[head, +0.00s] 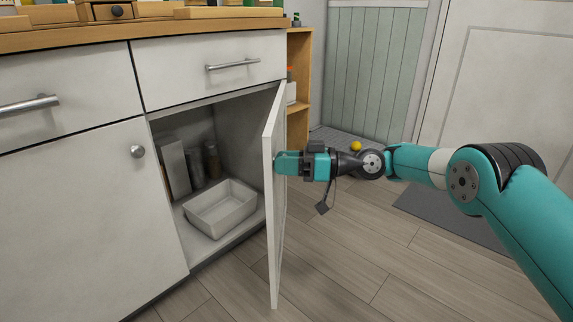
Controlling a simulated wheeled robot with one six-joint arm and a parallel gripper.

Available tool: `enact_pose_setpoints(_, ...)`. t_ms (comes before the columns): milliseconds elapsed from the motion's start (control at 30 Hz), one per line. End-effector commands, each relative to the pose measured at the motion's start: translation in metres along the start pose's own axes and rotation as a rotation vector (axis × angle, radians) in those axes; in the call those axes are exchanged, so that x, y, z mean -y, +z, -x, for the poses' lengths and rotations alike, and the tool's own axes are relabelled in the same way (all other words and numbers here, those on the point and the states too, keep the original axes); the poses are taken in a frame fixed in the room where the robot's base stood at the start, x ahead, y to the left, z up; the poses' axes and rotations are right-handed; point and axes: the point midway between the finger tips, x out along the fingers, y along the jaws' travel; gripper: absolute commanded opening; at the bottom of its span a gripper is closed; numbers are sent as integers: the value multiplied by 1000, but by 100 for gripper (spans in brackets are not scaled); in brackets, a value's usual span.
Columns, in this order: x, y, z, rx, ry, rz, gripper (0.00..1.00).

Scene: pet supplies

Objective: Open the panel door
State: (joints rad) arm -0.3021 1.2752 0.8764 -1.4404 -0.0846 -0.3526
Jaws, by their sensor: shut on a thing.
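The white panel door (271,215) of the lower cabinet stands swung well outward, hinged on the right side of the opening. I see its edge and a narrow strip of its faces. My gripper (280,162) is at the door's outer face, on the right, near its free edge and above mid-height. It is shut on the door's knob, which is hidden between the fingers. The cabinet inside (240,150) is in view, with a white open bin (219,213) on its floor and several upright boxes and jars (174,168) behind it.
A closed door with a round knob (138,151) is on the left. A drawer with a bar handle (233,65) is above the opening, under the wooden counter (150,28). A yellow ball (355,146) and a grey mat (450,216) lie right. The wooden floor (350,270) in front is clear.

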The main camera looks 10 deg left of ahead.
Motion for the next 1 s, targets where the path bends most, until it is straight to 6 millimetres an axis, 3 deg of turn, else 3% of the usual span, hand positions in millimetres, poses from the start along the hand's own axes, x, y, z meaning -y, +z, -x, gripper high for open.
enact_pose_setpoints(400,0,-1,2,0,-2,-1,0)
enact_pose_setpoints(433,-1,-1,2,0,-2,-1,40)
enact_pose_setpoints(533,0,-1,2,0,-3,-1,61)
enact_pose_setpoints(833,0,-3,2,0,-4,-1,61)
enact_pose_setpoints(1000,5,-25,2,0,-4,1,61)
